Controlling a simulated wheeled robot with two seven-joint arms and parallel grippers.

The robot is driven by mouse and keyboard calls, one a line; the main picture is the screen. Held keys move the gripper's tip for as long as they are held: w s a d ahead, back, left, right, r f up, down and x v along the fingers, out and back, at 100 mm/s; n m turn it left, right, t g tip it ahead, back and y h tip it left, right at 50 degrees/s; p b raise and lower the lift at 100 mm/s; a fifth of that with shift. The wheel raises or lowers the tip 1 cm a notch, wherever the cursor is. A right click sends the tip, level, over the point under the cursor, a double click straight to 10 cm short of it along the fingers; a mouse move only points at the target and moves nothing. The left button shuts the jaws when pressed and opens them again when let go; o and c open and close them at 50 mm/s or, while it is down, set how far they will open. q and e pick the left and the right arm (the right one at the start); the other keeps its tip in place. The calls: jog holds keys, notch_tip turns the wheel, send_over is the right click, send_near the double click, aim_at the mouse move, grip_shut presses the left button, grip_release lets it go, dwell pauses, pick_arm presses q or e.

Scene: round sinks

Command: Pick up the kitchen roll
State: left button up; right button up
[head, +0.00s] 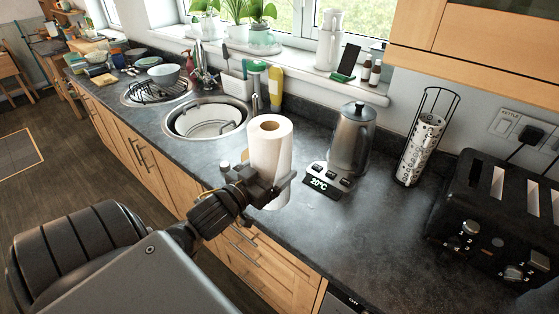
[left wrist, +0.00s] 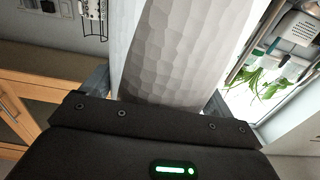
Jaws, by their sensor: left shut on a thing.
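The kitchen roll (head: 270,150) is a white, upright paper roll near the front edge of the dark worktop, right of the round sinks. My left gripper (head: 268,190) reaches it from the front and is shut around its lower half. In the left wrist view the roll's dimpled white surface (left wrist: 185,50) fills the space between the two fingers (left wrist: 160,88). The roll's base is partly hidden behind the gripper, so I cannot tell whether it touches the worktop. My right gripper is in neither view.
A kettle (head: 352,139) on its base with a lit display (head: 320,184) stands close right of the roll. A mug rack (head: 420,145) and a black toaster (head: 500,215) are further right. Round sinks (head: 206,120) lie to the left. The worktop (head: 385,240) front right is clear.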

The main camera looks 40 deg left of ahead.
aim_at(263, 175)
pick_arm(q)
jog(key=s+r+p, duration=0.1)
jog(key=s+d+p, duration=0.1)
jog(key=p, duration=0.1)
jog(key=s+r+p, duration=0.1)
jog(key=s, duration=0.1)
jog(key=shift+d+r+p, duration=0.3)
jog(key=shift+s+d+p, duration=0.15)
jog(key=shift+s+p, duration=0.3)
jog(key=shift+s, duration=0.2)
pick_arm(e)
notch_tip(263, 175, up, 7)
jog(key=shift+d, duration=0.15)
